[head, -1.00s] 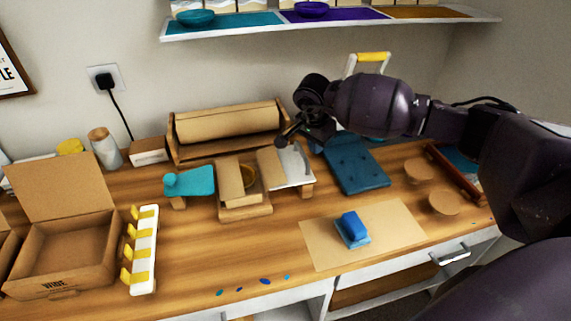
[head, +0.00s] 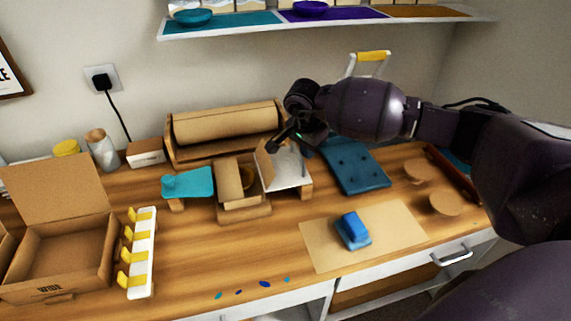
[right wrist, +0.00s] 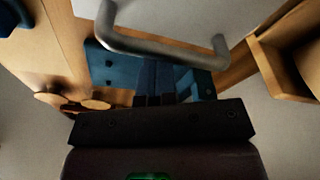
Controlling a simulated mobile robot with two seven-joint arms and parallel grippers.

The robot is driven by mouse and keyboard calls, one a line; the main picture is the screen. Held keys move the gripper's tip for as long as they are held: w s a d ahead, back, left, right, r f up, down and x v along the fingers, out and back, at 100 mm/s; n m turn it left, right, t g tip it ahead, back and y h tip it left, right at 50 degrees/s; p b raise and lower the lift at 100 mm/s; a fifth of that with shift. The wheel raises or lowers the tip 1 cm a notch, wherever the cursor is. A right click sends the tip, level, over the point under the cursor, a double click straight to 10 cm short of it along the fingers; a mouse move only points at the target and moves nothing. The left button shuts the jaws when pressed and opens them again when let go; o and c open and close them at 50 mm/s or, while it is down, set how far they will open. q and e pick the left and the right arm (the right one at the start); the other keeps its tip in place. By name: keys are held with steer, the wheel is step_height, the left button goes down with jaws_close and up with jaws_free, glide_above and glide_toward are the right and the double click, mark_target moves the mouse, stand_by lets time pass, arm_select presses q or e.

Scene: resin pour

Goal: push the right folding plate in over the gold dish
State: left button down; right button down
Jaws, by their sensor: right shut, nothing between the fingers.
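The gold dish (head: 250,179) sits in the box, partly hidden between the panels. The left plate (head: 230,184) is beside the dish, on its left. My right gripper (head: 274,147) is shut and empty, at the upper right edge of the right plate; whether it touches is unclear. Its fingers also show in the right wrist view (right wrist: 155,82), close to a grey bar handle (right wrist: 160,47). My left gripper is out of view.
A teal stand (head: 188,183) is on the left and a blue padded board (head: 358,166) on the right. A cardboard roll holder (head: 225,122) stands behind.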

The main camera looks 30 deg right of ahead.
steer(key=shift+w+a+b, duration=0.1)
steer(key=shift+w+a, duration=0.15)
steer(key=shift+a, duration=0.75)
steer(key=shift+w+a+b, duration=0.1)
steer(key=shift+w+a, duration=0.15)
steer(key=shift+a, duration=0.8)
steer(key=shift+w+a+b, duration=0.1)
steer(key=shift+w+a, duration=0.15)
steer(key=shift+a, duration=0.75)
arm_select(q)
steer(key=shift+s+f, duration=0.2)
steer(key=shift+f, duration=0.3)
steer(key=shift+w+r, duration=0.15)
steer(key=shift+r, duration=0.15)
arm_select(e)
steer(key=s+d, duration=0.2)
steer(key=d, duration=0.7)
